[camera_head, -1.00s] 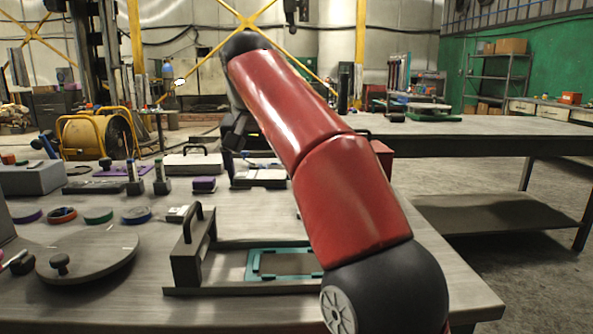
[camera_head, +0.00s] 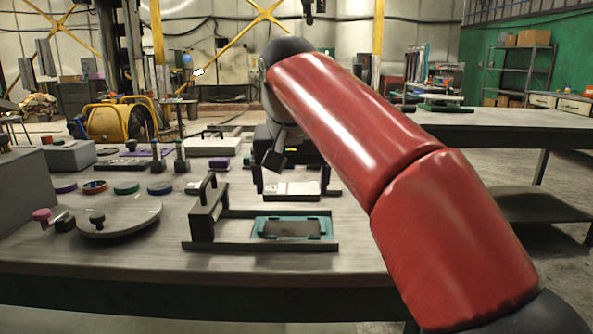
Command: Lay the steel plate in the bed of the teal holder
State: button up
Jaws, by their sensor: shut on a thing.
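The teal holder (camera_head: 262,234) lies flat on the bench, in a dark frame with an upright handle at its left end. Its bed shows as a grey-brown rectangle inside the teal rim; I cannot tell any plate in it from the bed surface. My gripper (camera_head: 273,163) shows only partly, as a dark shape below the far end of my red arm.
A black fixture with a white block (camera_head: 291,188) and purple posts stands behind the holder. A round grey lid (camera_head: 120,220) with a knob lies to the left. Several coloured discs (camera_head: 126,188) lie behind it. The bench front edge is clear. My arm covers the bench right of the holder.

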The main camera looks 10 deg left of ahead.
aim_at(293, 192)
jog(key=shift+f, duration=0.8)
jog(key=shift+f+b, duration=2.15)
jog(key=shift+f, duration=0.05)
jog(key=shift+f, duration=0.35)
jog(key=o, duration=1.2)
jog(key=shift+f, duration=0.1)
jog(key=shift+f, duration=0.1)
jog(key=shift+d+r+p, duration=0.1)
jog(key=shift+r+p, duration=1.65)
jog(key=shift+p, duration=0.1)
jog(key=shift+r+p, duration=0.35)
jog(key=shift+r, duration=2.2)
